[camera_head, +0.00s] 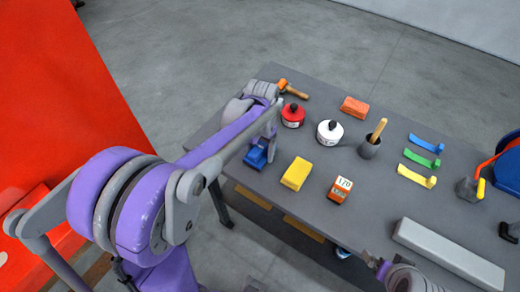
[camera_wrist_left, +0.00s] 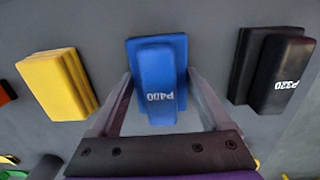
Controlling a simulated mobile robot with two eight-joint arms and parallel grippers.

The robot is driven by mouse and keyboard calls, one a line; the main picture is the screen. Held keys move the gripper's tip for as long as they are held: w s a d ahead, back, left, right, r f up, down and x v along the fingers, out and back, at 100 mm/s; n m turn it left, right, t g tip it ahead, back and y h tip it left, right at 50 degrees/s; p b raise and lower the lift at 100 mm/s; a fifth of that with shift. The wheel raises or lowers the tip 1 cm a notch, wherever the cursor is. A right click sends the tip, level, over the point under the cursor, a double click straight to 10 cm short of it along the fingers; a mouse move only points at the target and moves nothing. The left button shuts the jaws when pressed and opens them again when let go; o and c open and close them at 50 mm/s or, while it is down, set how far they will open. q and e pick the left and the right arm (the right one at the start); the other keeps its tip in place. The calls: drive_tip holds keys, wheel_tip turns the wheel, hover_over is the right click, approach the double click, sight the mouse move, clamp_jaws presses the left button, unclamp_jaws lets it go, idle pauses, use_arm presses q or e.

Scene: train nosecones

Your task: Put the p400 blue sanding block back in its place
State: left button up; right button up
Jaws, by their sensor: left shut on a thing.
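The blue sanding block (camera_wrist_left: 160,85), marked P400, sits between the two fingers of my left gripper (camera_wrist_left: 158,78) in the left wrist view. My left gripper is shut on it. A wider blue piece (camera_wrist_left: 133,52) shows directly behind the block, and I cannot tell whether they touch. In the head view, blue (camera_head: 255,158) shows under my left gripper at the left end of the grey table (camera_head: 390,205). My left arm partly hides this spot.
A yellow block (camera_head: 297,173) and an orange block (camera_head: 340,189) stand right of the blue one. A black P320 block (camera_wrist_left: 282,75) is close on the other side. Behind are red (camera_head: 292,116) and white (camera_head: 329,132) containers and an orange-headed hammer (camera_head: 285,87).

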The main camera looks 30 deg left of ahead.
sight(261, 148)
use_arm(q)
drive_tip(key=shift+f, duration=0.15)
drive_tip(key=o, duration=1.3)
drive_tip(key=shift+r, duration=0.6)
drive_tip(key=r+p, duration=0.1)
drive_tip(key=r, duration=1)
drive_tip(key=shift+w, duration=0.2)
drive_tip(key=shift+s+d, duration=0.2)
drive_tip(key=shift+s, duration=0.15)
drive_tip(key=s+d+f+t, duration=0.2)
drive_tip(key=s+f, duration=0.1)
drive_tip(key=s, duration=0.1)
drive_tip(key=s+d+f+t, duration=0.2)
drive_tip(key=s, duration=0.3)
drive_tip(key=s+d+f+t, duration=0.2)
drive_tip(key=s+f, duration=0.1)
drive_tip(key=s, duration=0.2)
drive_tip(key=shift+s+d+f+n, duration=0.2)
drive_tip(key=shift+s+f+n, duration=0.1)
drive_tip(key=shift+n, duration=0.1)
